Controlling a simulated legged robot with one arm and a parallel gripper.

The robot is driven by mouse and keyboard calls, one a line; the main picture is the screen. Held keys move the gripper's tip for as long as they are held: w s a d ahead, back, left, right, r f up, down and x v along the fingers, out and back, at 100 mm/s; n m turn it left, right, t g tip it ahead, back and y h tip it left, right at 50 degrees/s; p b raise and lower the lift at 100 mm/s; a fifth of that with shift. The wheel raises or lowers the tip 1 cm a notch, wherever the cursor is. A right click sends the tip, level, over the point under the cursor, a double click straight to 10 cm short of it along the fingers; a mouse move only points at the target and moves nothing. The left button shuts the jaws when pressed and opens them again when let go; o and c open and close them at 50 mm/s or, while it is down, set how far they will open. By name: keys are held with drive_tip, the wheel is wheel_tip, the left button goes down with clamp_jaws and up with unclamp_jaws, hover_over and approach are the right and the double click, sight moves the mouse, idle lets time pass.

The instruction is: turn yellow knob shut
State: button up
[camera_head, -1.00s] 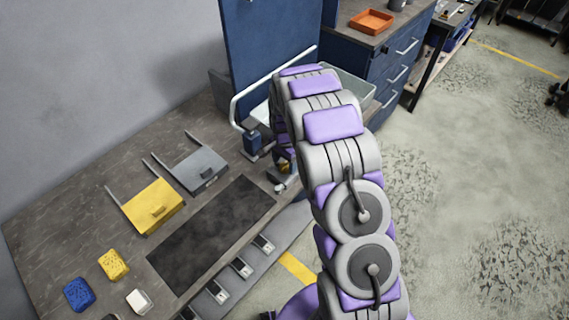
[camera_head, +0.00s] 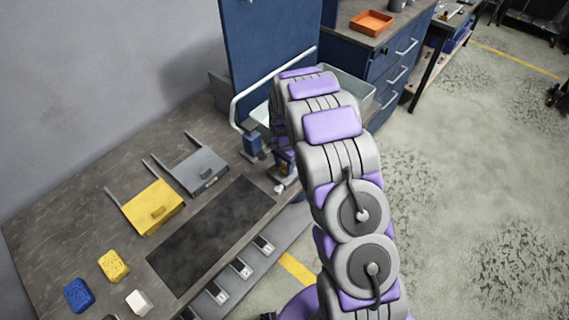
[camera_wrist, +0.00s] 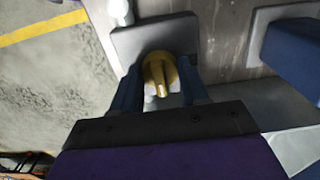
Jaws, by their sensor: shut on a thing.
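The yellow knob (camera_wrist: 158,72) shows in the wrist view, at the top middle, in front of a grey plate (camera_wrist: 140,38). My gripper (camera_wrist: 160,92) has its two dark blue fingers on either side of the knob and is shut on it. The knob's grip bar points toward the camera. In the head view my arm hides most of the knob and the fingers, beside the right end of the bench.
A yellow sponge (camera_head: 113,266), a blue sponge (camera_head: 79,294) and a white block (camera_head: 138,302) lie at the left. A dark mat (camera_head: 212,235) covers the bench's middle. A white rail (camera_head: 268,88) stands behind my arm.

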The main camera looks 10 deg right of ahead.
drive_tip(key=shift+r+n, duration=0.1)
drive_tip(key=shift+n, duration=0.2)
drive_tip(key=n+p, duration=0.1)
drive_tip(key=n, duration=0.2)
drive_tip(key=shift+w+n+p, duration=0.1)
drive_tip(key=shift+n+p, duration=0.2)
drive_tip(key=n+p, duration=0.1)
drive_tip(key=n, duration=0.8)
drive_tip(key=shift+p, duration=0.4)
drive_tip(key=n, duration=0.4)
drive_tip(key=shift+n, duration=0.3)
drive_tip(key=o, duration=1.1)
drive_tip(key=shift+c, duration=0.2)
